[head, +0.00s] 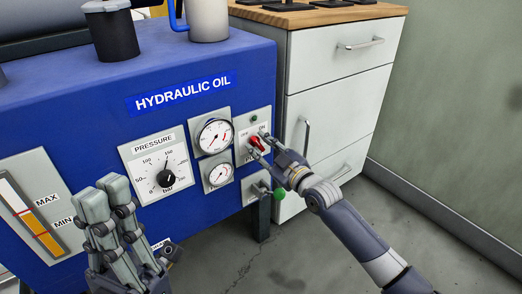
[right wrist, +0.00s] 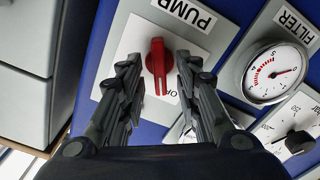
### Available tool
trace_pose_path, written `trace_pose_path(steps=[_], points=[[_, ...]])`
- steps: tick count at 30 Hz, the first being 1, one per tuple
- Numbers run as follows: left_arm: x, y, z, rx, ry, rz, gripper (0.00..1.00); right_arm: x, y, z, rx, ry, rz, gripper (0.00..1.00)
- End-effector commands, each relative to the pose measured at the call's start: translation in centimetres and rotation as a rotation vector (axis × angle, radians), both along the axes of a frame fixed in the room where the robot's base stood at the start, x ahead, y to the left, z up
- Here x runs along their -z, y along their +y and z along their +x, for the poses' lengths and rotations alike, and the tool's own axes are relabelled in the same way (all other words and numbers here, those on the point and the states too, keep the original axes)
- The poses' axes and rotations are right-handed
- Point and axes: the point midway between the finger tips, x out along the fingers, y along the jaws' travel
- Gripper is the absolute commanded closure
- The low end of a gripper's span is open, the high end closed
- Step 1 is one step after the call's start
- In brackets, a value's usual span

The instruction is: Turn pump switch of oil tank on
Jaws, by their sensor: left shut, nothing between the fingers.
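The blue oil tank (head: 100,120) labelled HYDRAULIC OIL fills the left of the head view. Its pump switch, a red knob (head: 255,142), sits on a light plate at the tank's right end, below a small green lamp. In the right wrist view the red knob (right wrist: 158,66) is below the PUMP label, its marked end by the partly hidden OFF lettering. My right gripper (head: 259,146) is open, with its fingers (right wrist: 160,75) on either side of the knob and visible gaps. My left gripper (head: 106,190) is shut and empty in front of the tank.
A pressure dial (head: 166,178), two round gauges and a level gauge (head: 36,205) are on the tank front. A green-tipped lever (head: 279,194) is just below the switch. A white cabinet (head: 340,90) stands at right. The floor at right is clear.

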Motion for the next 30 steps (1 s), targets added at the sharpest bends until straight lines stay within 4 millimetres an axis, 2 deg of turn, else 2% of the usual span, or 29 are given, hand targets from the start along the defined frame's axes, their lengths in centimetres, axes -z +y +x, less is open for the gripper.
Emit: trace_pose_path(steps=[10, 11, 14, 15, 30], points=[[0.16, -0.02, 0.02, 0.0, 0.002, 0.001, 1.0, -0.02, 0.28, 0.3, -0.001, 0.0, 0.0, 0.69], [0.16, -0.02, 0.02, 0.0, 0.002, 0.001, 1.0, -0.02, 0.27, 0.3, -0.001, 0.0, 0.0, 0.74], [0.16, -0.02, 0.03, 0.0, 0.002, 0.001, 1.0, -0.02, 0.26, 0.3, -0.001, 0.0, 0.0, 0.96], [0.16, -0.02, 0.03, 0.0, 0.002, 0.001, 1.0, -0.01, 0.25, 0.3, -0.001, 0.0, 0.0, 1.0], [-0.36, -0.01, 0.05, 0.0, 0.003, 0.001, 1.0, -0.07, 0.18, 0.32, 0.0, 0.041, 0.052, 1.0]])
